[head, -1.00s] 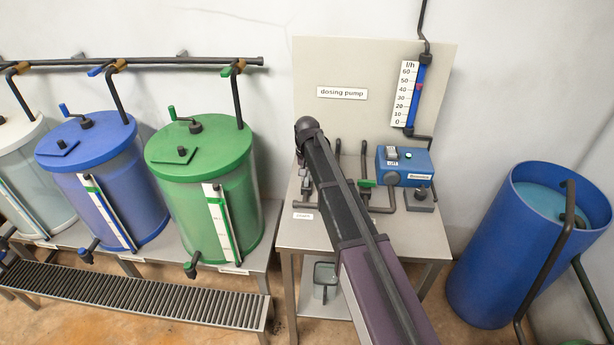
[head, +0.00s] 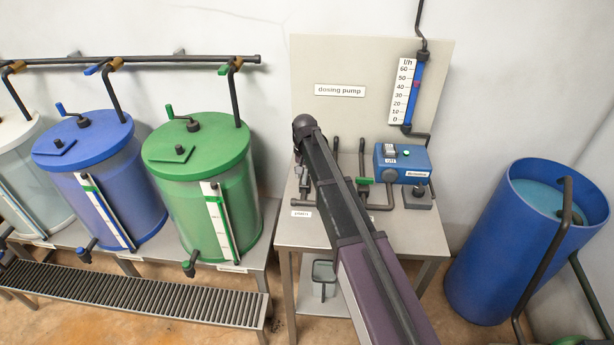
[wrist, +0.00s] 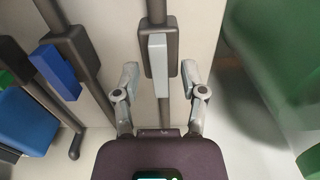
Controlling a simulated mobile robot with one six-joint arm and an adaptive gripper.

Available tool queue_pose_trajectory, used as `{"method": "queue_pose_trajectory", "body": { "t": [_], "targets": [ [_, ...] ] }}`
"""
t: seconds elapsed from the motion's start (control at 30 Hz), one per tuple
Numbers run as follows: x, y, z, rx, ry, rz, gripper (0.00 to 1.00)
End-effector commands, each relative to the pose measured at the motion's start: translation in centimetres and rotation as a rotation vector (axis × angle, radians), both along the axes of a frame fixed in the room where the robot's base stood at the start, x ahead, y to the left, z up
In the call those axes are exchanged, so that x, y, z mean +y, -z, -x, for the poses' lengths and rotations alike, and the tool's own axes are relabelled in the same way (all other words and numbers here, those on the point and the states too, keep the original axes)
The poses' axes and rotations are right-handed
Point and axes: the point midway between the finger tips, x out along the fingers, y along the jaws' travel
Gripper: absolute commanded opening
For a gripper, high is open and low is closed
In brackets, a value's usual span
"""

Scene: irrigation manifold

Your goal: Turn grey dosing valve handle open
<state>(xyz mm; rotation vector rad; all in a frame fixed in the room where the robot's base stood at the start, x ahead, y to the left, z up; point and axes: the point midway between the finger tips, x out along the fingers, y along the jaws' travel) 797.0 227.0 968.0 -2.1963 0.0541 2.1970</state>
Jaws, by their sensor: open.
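The grey dosing valve handle (wrist: 158,60) shows in the wrist view as a light grey bar on a dark valve body, lying along its pipe. My gripper (wrist: 159,79) is open, with one finger on each side of the handle. Gaps show between the fingers and the handle, and I see no contact. In the head view my arm covers the gripper, and I cannot make out the grey handle clearly there.
In the wrist view a blue handle (wrist: 58,72) on a parallel pipe stands left of my gripper. A large green tank (wrist: 290,50) is at the right. In the head view the dosing pump (head: 402,164) stands on the bench (head: 425,235), right of my arm.

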Motion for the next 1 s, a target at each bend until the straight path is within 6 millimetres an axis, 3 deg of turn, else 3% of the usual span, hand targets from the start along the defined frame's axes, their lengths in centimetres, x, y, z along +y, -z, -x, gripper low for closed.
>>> {"method": "queue_pose_trajectory", "body": {
  "t": [0.37,1.0],
  "targets": [
    [-0.02,-0.01,-0.03,0.000,-0.063,0.000,0.54],
    [-0.05,-0.01,-0.04,0.000,-0.459,0.000,0.54]
  ]
}}
